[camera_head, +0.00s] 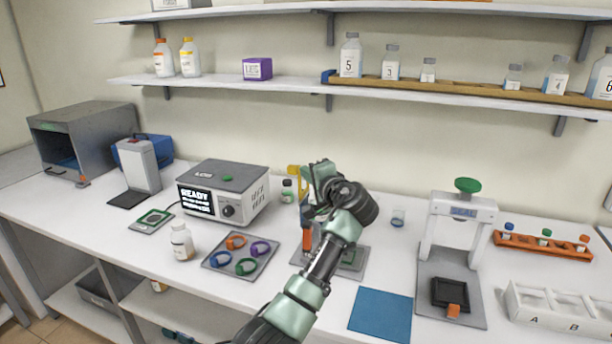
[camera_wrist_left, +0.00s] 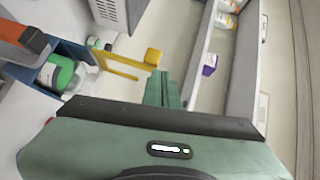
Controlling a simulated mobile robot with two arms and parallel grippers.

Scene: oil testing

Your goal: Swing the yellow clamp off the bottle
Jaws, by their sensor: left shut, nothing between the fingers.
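The yellow clamp (camera_wrist_left: 118,68) shows in the wrist view as a flat bar with a block-like end. It extends to the right of the green-capped bottle (camera_wrist_left: 62,74), and the cap is not covered by it. The bottle stands inside a blue frame (camera_wrist_left: 74,52). In the head view, part of the yellow clamp (camera_head: 293,172) shows just left of my left gripper (camera_head: 320,172), and my gripper and arm hide most of the fixture. My left gripper's fingers (camera_wrist_left: 163,88) are shut and empty beside the clamp's end; contact cannot be told. My right gripper is out of view.
A small green-capped bottle (camera_head: 288,191) stands left of the fixture. A grey device (camera_head: 222,190) with a READY screen is farther left. A tray of colored rings (camera_head: 240,271) lies in front. A sealing press (camera_head: 460,212) stands right. The shelf (camera_head: 290,85) is above.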

